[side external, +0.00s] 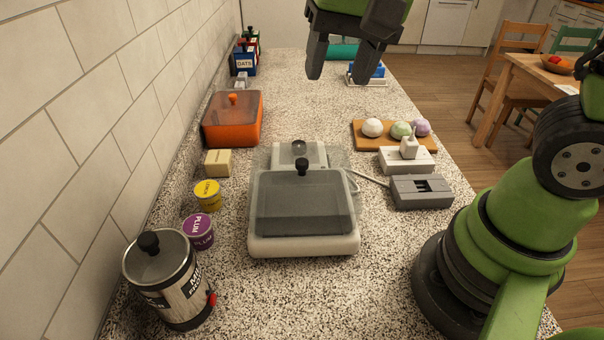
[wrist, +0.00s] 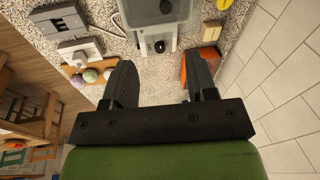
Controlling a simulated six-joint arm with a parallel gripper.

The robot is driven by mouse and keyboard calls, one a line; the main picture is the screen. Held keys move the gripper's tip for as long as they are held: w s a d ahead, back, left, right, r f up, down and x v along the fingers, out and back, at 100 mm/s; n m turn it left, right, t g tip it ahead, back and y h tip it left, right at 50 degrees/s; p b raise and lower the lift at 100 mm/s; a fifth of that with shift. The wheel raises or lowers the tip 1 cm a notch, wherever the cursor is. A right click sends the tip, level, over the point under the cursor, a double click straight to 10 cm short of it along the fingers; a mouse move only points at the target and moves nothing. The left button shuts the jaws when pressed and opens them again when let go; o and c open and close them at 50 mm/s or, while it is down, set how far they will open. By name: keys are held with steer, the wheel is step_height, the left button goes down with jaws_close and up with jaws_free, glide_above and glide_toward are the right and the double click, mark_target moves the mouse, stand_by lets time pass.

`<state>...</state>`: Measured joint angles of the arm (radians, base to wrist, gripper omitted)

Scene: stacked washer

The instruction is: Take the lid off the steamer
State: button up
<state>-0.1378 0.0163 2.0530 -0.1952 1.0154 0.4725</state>
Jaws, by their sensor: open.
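The steamer (side external: 262,245) stands mid-counter, with a pale base and clear, greyish walls. Its dark grey lid (side external: 325,205) is on top, with a black knob (side external: 302,167) at the lid's far edge. A smaller round knob (side external: 299,146) shows on the pale rear part. My gripper (side external: 341,78) is open and empty, in the air above and beyond the steamer in the side view. In the wrist view, the steamer lid (wrist: 145,12) is cut off at the top edge, ahead of the open fingers (wrist: 158,62). Its knob (wrist: 165,6) is partly cut off there.
An orange box (side external: 233,120) stands left of the steamer, along the tiled wall. Small tubs (side external: 208,195) and a steel canister (side external: 170,280) are nearer. Right are a grey block (side external: 421,192), a white block (side external: 407,160) and a board with buns (side external: 385,145).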

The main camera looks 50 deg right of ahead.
steer(key=m+g+h, duration=0.1)
steer(key=m+g, duration=0.1)
glide_toward(302, 161)
steer(key=shift+d, duration=0.25)
steer(key=f, duration=1)
steer(key=shift+w+a, duration=0.1)
steer(key=shift+a, duration=0.15)
jaws_close()
